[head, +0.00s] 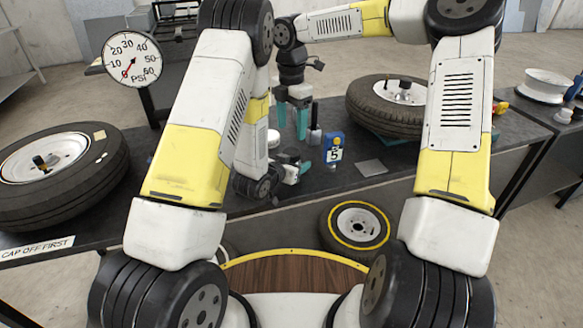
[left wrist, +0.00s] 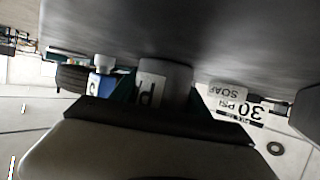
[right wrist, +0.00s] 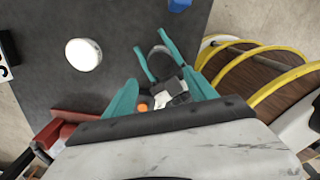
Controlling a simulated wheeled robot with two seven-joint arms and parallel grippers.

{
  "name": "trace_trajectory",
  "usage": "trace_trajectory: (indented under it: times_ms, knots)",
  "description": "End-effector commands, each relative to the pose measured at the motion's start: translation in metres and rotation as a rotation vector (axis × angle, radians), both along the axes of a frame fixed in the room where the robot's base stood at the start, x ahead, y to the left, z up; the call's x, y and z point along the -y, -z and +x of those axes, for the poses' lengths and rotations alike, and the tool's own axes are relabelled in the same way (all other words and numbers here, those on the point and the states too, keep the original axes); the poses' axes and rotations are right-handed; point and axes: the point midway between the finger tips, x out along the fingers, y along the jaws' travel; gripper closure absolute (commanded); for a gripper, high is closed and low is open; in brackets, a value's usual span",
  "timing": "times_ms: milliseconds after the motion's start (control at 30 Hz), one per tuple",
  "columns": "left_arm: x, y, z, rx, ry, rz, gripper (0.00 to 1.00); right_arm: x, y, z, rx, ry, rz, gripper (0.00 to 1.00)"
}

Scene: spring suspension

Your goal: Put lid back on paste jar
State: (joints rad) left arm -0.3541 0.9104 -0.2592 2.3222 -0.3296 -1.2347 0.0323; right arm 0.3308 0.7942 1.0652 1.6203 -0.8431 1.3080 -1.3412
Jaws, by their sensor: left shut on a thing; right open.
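My left gripper (head: 300,168) is low over the front of the bench and shut on a grey cylindrical jar (left wrist: 165,76) with a letter on its side. The right wrist view shows the jar's round dark top (right wrist: 159,53) between the teal fingers. My right gripper (head: 292,124) points down, open and empty, above and behind the left one. A white round disc (right wrist: 84,54), apparently the lid, lies flat on the bench apart from both grippers. It also shows in the head view (head: 273,138), partly hidden by my left arm.
A dark bottle (head: 315,138) and a blue box marked 5 (head: 334,147) stand right of the grippers. A grey pad (head: 370,167) lies further right. Tyres on the left (head: 100,180) and right (head: 355,105) and a pressure gauge (head: 132,62) bound the bench space.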

Motion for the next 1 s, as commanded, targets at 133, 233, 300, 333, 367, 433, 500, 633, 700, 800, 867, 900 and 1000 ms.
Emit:
trace_trajectory:
  times_ms: [133, 233, 300, 333, 367, 433, 500, 633, 700, 800, 867, 900, 1000]
  knots:
    - [0.000, 0.000, 0.000, 0.001, 0.000, 0.000, 1.00, 0.000, 0.000, 0.000, 0.000, 0.001, 0.000, 0.35]
    - [0.000, 0.000, 0.000, 0.001, 0.000, 0.000, 1.00, 0.000, 0.001, 0.000, -0.001, 0.001, -0.001, 0.35]
    - [0.000, 0.000, 0.000, 0.001, 0.000, 0.000, 1.00, 0.000, 0.005, 0.000, -0.002, 0.001, -0.001, 0.35]
    - [0.000, 0.000, 0.000, 0.001, 0.000, 0.000, 1.00, 0.000, 0.008, 0.000, -0.002, 0.001, -0.001, 0.35]
    - [0.000, 0.000, 0.000, 0.001, 0.000, 0.000, 1.00, 0.000, 0.011, 0.000, -0.004, 0.001, 0.000, 0.35]
    - [0.000, 0.000, 0.000, 0.001, 0.000, 0.000, 1.00, 0.000, 0.021, 0.000, -0.004, 0.001, 0.000, 0.35]
    - [0.000, 0.000, 0.000, 0.001, 0.000, 0.000, 1.00, 0.000, 0.032, -0.001, -0.005, 0.001, 0.001, 0.35]
    - [0.000, 0.000, 0.000, 0.001, 0.000, 0.000, 1.00, 0.000, 0.053, 0.000, -0.003, 0.002, 0.001, 0.35]
    - [0.000, 0.000, 0.000, 0.001, 0.000, 0.000, 1.00, 0.000, 0.062, -0.001, -0.003, 0.001, 0.001, 0.35]
    - [0.000, 0.000, 0.000, 0.001, 0.000, 0.000, 1.00, 0.000, 0.072, 0.000, -0.002, 0.002, 0.001, 0.35]
    - [0.000, 0.000, 0.000, 0.001, 0.000, 0.000, 1.00, 0.000, 0.076, 0.000, -0.001, 0.002, 0.001, 0.35]
    - [0.000, 0.000, 0.000, 0.001, 0.000, 0.000, 1.00, 0.000, 0.078, 0.000, 0.000, 0.002, 0.001, 0.35]
    - [0.000, 0.000, 0.000, 0.001, 0.000, 0.000, 1.00, 0.000, 0.080, 0.000, 0.000, 0.002, 0.001, 0.35]
